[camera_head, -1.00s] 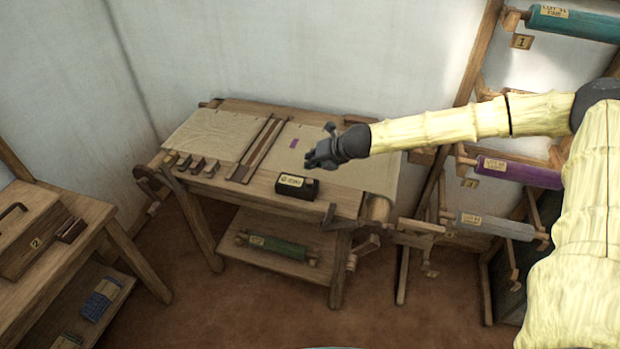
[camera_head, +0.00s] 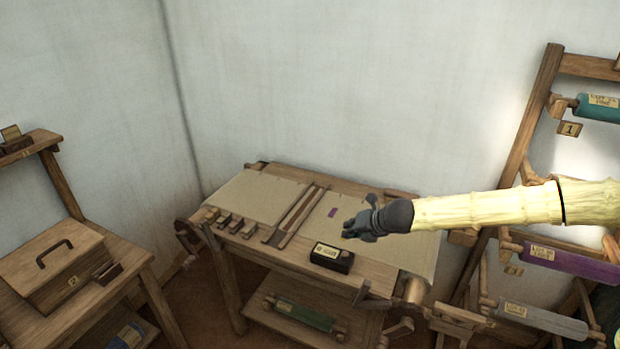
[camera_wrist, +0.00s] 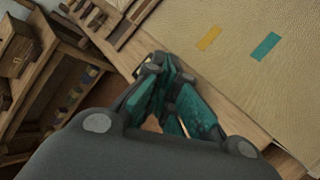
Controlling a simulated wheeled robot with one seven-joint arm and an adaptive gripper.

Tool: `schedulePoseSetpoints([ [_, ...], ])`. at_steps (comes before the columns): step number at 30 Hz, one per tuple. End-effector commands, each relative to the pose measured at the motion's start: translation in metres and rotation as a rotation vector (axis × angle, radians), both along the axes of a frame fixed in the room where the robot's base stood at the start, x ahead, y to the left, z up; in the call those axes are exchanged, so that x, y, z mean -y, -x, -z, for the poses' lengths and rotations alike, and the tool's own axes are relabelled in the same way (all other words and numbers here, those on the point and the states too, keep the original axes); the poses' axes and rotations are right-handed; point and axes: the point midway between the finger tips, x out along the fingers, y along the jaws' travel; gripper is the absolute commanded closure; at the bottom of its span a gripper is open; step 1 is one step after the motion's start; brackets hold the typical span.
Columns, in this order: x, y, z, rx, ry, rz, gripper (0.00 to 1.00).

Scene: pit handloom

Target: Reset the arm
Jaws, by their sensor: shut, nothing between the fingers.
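My arm reaches in from the right in the head view. My gripper (camera_head: 352,230) is in front of the right part of the wooden loom table (camera_head: 232,264), in line with the cloth there, and appears raised above it. In the wrist view my gripper (camera_wrist: 160,68) has its dark fingers drawn together, with nothing held between them. The cloth (camera_wrist: 230,70) under it bears a yellow patch and a teal patch. A black labelled box (camera_head: 331,258) sits on the table's front edge, just below my gripper in the head view.
A rack with teal (camera_head: 598,108), purple (camera_head: 570,262) and grey (camera_head: 541,319) rollers stands at the right. A side table with a wooden box (camera_head: 52,266) stands at the left. A green roller (camera_head: 305,315) lies on the loom table's lower shelf. Wall space above the loom is clear.

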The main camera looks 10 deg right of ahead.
Motion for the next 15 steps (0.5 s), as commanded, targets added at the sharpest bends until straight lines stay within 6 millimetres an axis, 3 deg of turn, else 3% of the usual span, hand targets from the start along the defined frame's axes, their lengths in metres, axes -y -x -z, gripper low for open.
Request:
schedulePoseSetpoints([
  [4,-0.014,0.012,0.017,0.002,0.054,-0.066,1.00],
  [7,-0.036,0.034,0.047,0.009,0.151,-0.190,1.00],
  [15,-0.092,0.125,0.142,0.068,0.486,-0.684,1.00],
])
